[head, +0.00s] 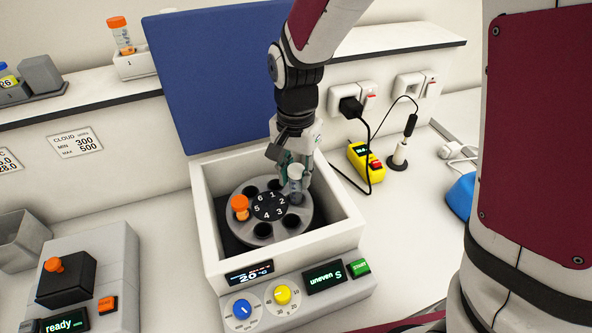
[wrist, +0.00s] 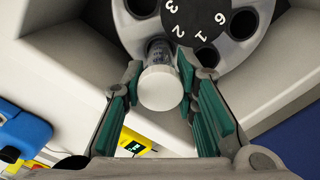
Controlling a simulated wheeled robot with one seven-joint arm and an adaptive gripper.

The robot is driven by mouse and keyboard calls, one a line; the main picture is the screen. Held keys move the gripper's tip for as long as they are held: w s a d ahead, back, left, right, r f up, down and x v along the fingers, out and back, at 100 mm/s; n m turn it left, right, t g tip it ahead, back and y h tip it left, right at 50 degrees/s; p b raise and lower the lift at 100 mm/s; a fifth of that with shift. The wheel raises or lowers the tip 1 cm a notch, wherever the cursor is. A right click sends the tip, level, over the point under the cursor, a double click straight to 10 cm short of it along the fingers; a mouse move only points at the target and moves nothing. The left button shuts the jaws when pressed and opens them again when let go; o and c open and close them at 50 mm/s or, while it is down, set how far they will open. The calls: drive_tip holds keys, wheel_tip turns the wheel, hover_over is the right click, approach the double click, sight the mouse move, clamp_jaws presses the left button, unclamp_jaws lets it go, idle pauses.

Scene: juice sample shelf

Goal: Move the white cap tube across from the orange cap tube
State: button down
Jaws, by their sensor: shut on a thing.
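The white cap tube (head: 296,184) is upright between the fingers of my gripper (head: 294,166), at the right side of the grey rotor (head: 256,239). The wrist view shows its white cap (wrist: 161,88) between the green finger pads, with its clear body lining up with the hole by number 2. Its lower end is hidden, so I cannot tell how far it is in the hole. The orange cap tube (head: 240,206) sits in the hole by number 5, directly opposite. It is out of the wrist view.
The rotor's other holes look empty. The white centrifuge box (head: 208,231) has raised walls, and its blue lid (head: 200,75) stands open behind. Its display (head: 325,279) reads "uneven". Another orange-capped tube (head: 121,38) stands on the shelf. A yellow device (head: 366,162) lies right.

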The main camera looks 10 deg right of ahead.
sight(296, 188)
drive_tip(key=shift+f, duration=2.3)
idle(0.9)
drive_tip(key=c, duration=1.2)
unclamp_jaws()
wheel_tip(296, 188, up, 12)
drive_tip(key=shift+f, duration=0.2)
drive_tip(key=shift+s+d+r, duration=0.15)
drive_tip(key=shift+d+r, duration=0.1)
drive_tip(key=shift+r, duration=0.3)
drive_tip(key=s+d+r+n+t, duration=0.2)
drive_tip(key=s+d+r+n, duration=0.1)
drive_tip(key=s+d+r, duration=0.2)
drive_tip(key=s+d+r+n+t, duration=0.3)
drive_tip(key=s+d+r, duration=0.3)
drive_tip(key=s, duration=0.4)
drive_tip(key=shift+s+n+t, duration=0.3)
drive_tip(key=shift+n, duration=0.5)
